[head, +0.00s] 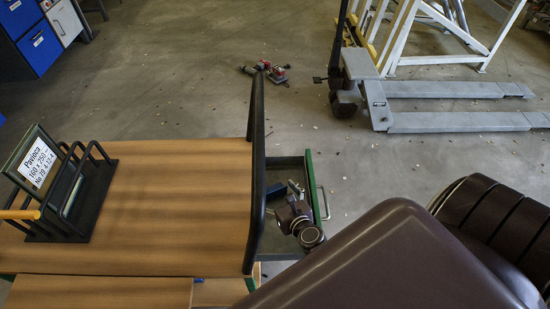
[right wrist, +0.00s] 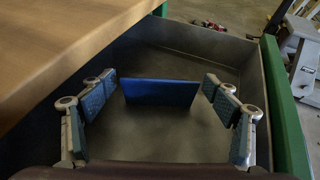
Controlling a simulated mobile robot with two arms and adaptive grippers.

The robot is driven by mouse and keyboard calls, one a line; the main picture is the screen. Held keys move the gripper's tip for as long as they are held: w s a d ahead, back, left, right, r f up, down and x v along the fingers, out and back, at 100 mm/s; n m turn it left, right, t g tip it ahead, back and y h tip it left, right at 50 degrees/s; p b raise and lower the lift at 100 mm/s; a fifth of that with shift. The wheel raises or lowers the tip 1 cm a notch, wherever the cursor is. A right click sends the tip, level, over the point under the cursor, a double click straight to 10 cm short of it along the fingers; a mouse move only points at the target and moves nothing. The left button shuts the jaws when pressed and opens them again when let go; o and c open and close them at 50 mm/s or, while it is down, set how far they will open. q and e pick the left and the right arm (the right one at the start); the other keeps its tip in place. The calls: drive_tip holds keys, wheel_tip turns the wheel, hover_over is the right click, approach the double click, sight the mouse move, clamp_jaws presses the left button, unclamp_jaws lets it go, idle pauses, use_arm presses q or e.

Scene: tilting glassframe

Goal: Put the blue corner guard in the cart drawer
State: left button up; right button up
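The blue corner guard (right wrist: 160,92) shows in the right wrist view as a flat blue face inside the open cart drawer (right wrist: 222,54). The drawer also shows in the head view (head: 288,166), pulled out from the cart's right side. My right gripper (head: 287,198) reaches into the drawer. In the right wrist view, its fingers (right wrist: 160,86) with blue pads are spread wide, one on each side of the guard, with small gaps between. In the head view, I cannot clearly tell the guard from the blue finger pads. My left gripper is not in view.
The wooden cart top (head: 180,190) lies left of the drawer, with a dark upright handle bar (head: 257,170) along its edge. A black rack (head: 90,195) with a sign stands at left. A pallet jack (head: 440,105) and a small red object (head: 277,75) are on the floor.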

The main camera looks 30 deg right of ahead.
drive_tip(key=shift+r, duration=0.15)
drive_tip(key=shift+r+p, duration=0.2)
drive_tip(key=shift+p, duration=0.15)
drive_tip(key=v, duration=1.2)
drive_tip(key=shift+f, duration=0.15)
